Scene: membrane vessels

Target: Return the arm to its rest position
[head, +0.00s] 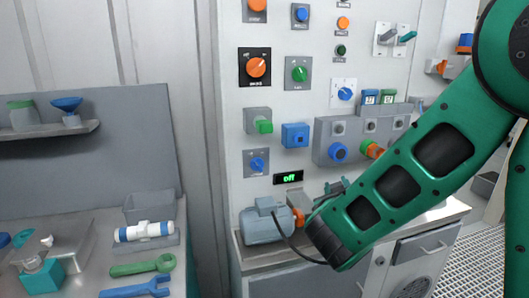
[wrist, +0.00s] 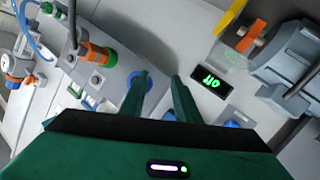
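My green arm (head: 400,190) reaches from the upper right of the head view down to the front of the control panel. My gripper (wrist: 159,77) shows in the wrist view with its two green fingers apart and nothing between them. In the head view most of the gripper is hidden behind the arm; only a small dark green part shows above the arm's end. The fingers point toward the panel, in front of its grey box with a blue knob. I cannot tell the distance to the panel.
The panel (head: 300,100) carries several knobs, buttons and switches. A small display (head: 288,177) reads "Off" in green. A grey motor (head: 265,222) with a cable stands on the counter close to my arm. At left, a bench holds a white-blue cartridge (head: 146,231) and wrenches (head: 142,265).

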